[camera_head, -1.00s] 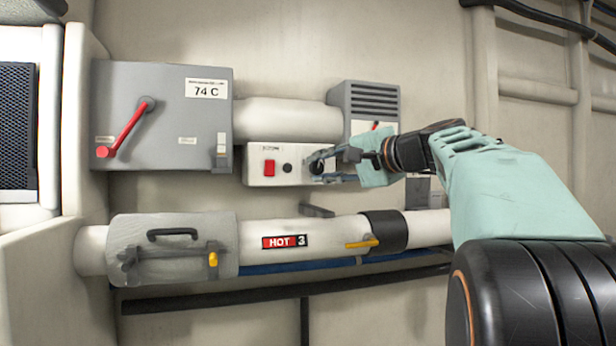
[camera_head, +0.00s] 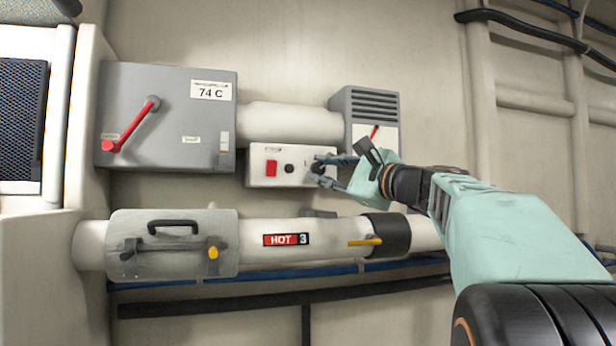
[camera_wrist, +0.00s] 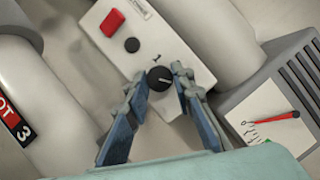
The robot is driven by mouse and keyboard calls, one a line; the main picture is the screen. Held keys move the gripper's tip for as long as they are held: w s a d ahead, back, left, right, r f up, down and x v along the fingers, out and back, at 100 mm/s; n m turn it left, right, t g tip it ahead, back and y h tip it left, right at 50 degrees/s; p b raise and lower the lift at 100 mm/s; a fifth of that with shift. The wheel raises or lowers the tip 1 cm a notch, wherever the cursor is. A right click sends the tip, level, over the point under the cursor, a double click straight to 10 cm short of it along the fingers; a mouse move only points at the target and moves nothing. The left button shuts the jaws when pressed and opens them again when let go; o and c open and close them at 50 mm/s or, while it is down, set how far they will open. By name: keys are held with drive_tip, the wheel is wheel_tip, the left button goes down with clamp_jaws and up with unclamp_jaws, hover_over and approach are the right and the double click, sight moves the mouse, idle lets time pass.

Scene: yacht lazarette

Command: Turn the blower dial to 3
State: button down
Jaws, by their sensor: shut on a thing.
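The blower dial (camera_wrist: 159,78) is a black round knob with a pale pointer line, on a white control box (camera_head: 258,178). In the wrist view a "1" is printed beside it; other marks are hidden by my fingers. My gripper (camera_wrist: 157,82) has its two blue-grey fingertips on either side of the dial, shut on it. In the head view my gripper (camera_head: 322,168) reaches the box's right end from the right, and the fingers partly cover the dial.
A red switch (camera_head: 271,168) and a black button (camera_head: 289,168) sit left of the dial. A grey vented gauge box (camera_head: 373,104) stands close on the right. A grey box with a red lever (camera_head: 130,125) is at left. A pipe marked HOT 3 (camera_head: 287,240) runs below.

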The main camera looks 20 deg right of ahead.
drive_tip(key=shift+m, duration=0.4)
drive_tip(key=c, duration=1.7)
unclamp_jaws()
drive_tip(key=shift+o, duration=0.2)
drive_tip(key=v, duration=0.7)
drive_tip(key=shift+s, duration=0.2)
drive_tip(key=shift+f, duration=0.15)
